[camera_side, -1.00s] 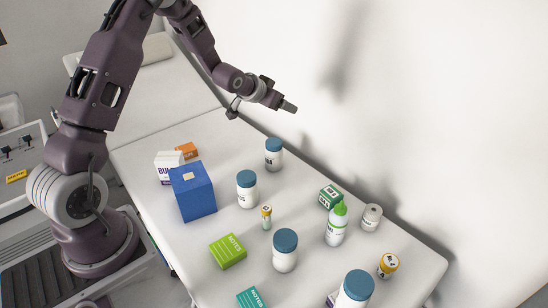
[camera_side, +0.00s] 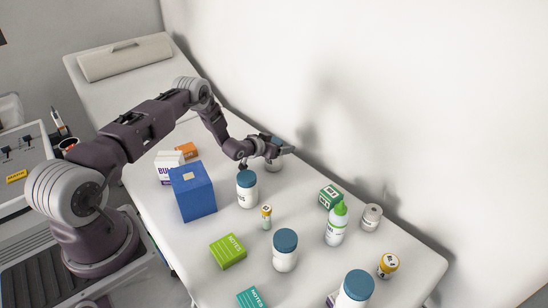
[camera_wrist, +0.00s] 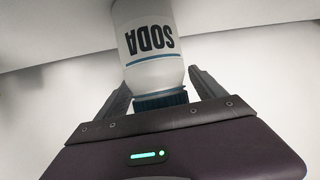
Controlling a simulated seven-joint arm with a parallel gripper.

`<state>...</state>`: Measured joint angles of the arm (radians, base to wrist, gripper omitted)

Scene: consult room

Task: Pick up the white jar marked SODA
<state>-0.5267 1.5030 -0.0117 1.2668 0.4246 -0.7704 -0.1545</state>
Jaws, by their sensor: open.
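The white jar marked SODA (camera_wrist: 150,48) fills the top of the wrist view, upside down in the picture, with its blue lid (camera_wrist: 160,98) toward my gripper (camera_wrist: 160,82). My gripper's two fingers are open, one on each side of the lid, with the jar between them. In the side view, my gripper (camera_side: 267,157) is at the far white jar (camera_side: 273,165) by the wall edge and hides much of it. That jar stands upright on the table. I cannot tell whether either finger touches it.
Another blue-lidded jar (camera_side: 247,192) stands close in front of my gripper. A blue box (camera_side: 193,193) and a white box (camera_side: 166,170) are to the left. A green-capped bottle (camera_side: 336,226), a third jar (camera_side: 285,252) and several small items stand to the right.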

